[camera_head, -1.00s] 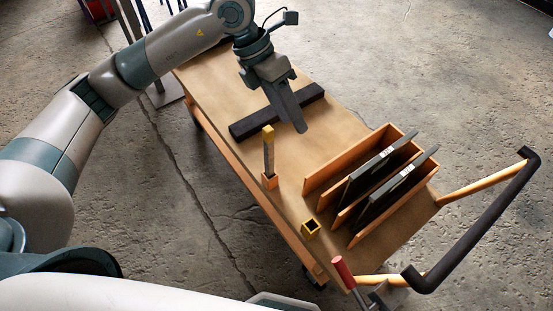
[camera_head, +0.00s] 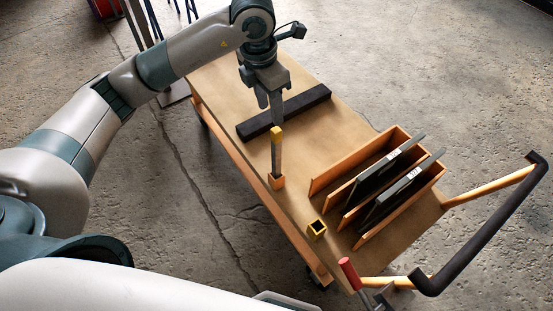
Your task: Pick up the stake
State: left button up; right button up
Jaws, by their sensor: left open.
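The stake (camera_head: 276,157) is a thin grey upright bar with a yellow top. It stands in a small orange holder (camera_head: 277,182) near the left edge of the wooden cart. My left gripper (camera_head: 270,113) is open and points down just behind and above the stake's yellow top. In the picture its fingertips end close to that top; I cannot tell whether they touch it. My right gripper is not in view.
A dark bar (camera_head: 305,104) lies across the cart top (camera_head: 225,88) behind the stake. A small yellow square socket (camera_head: 316,229) stands nearer. A wooden rack (camera_head: 332,172) with dark panels is at right. A red-handled tool (camera_head: 349,272) is at the front edge.

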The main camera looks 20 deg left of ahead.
aim_at(275, 131)
pick_arm(q)
jog(key=f+p, duration=0.1)
jog(key=f, duration=0.2)
jog(key=f+p, duration=0.1)
jog(key=f, duration=0.2)
jog(key=w+f+p, duration=0.1)
jog(key=f, duration=0.2)
jog(key=shift+d+f, duration=0.2)
jog(key=shift+d, duration=0.2)
jog(key=shift+f, duration=0.4)
jog(key=shift+p, duration=0.3)
jog(key=shift+w+d+f+p, duration=0.1)
jog(key=shift+w+f+p, duration=0.05)
jog(key=shift+f+p, duration=0.3)
jog(key=f, duration=0.1)
jog(key=f+p, duration=0.1)
jog(key=p, duration=0.1)
jog(key=shift+w+d+f, duration=0.2)
jog(key=shift+w+f, duration=0.05)
jog(key=shift+f, duration=0.15)
jog(key=shift+w+f, duration=0.1)
jog(key=shift+f, duration=0.6)
jog(key=shift+c, duration=0.6)
grip_shut()
